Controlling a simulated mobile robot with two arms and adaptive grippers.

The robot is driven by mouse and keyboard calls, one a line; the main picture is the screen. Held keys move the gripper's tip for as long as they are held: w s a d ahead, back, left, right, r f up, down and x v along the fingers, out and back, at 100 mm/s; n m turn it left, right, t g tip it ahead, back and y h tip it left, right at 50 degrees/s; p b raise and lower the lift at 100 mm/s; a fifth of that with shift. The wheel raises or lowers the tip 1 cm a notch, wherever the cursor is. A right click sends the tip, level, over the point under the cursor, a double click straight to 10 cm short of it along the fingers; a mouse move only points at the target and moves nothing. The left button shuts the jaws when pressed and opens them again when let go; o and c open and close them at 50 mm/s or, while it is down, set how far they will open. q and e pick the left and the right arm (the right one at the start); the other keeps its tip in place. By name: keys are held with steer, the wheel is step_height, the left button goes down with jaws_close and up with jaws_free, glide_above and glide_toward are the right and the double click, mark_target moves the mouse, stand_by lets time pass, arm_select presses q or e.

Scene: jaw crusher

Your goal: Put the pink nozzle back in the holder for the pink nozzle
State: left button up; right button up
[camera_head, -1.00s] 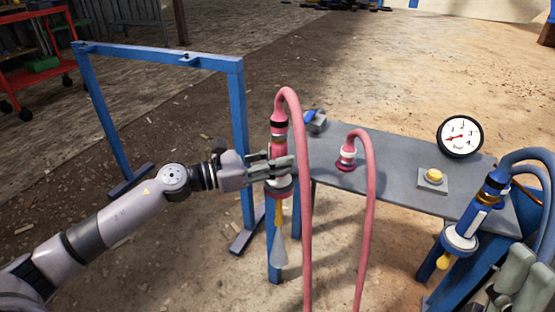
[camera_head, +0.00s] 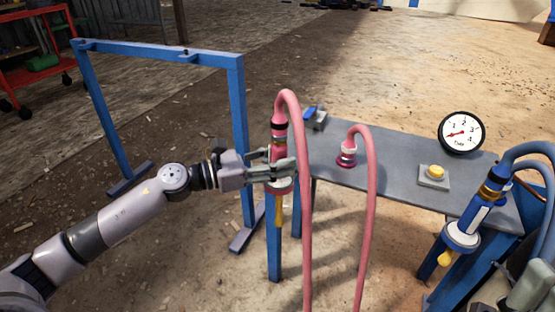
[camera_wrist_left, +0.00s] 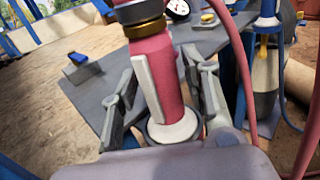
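The pink nozzle (camera_head: 279,150) stands upright, yellow tip (camera_head: 279,212) down, at the left end of the grey table. In the left wrist view the nozzle (camera_wrist_left: 163,75) has a pale side lever and a white collar (camera_wrist_left: 172,128) with a dark ring around it. My left gripper (camera_head: 272,168) has its fingers either side of the nozzle, with narrow gaps showing, so it looks open around it. The holder is hard to make out; a blue post (camera_head: 273,250) stands just below the nozzle. My right gripper (camera_head: 530,292) is partly cut off at the lower right.
A pink hose loops from the nozzle's top; another rises from a pink fitting (camera_head: 346,157) on the table (camera_head: 385,165). A gauge (camera_head: 461,132), yellow button (camera_head: 436,172) and blue nozzle (camera_head: 486,200) are to the right. A blue frame (camera_head: 237,120) stands close behind my left arm.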

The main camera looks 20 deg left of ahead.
arm_select(q)
steer(key=shift+o, duration=0.5)
steer(key=shift+f, duration=0.1)
steer(key=shift+s+a, duration=0.25)
steer(key=shift+a, duration=0.05)
steer(key=v, duration=1.1)
steer(key=shift+s, duration=0.1)
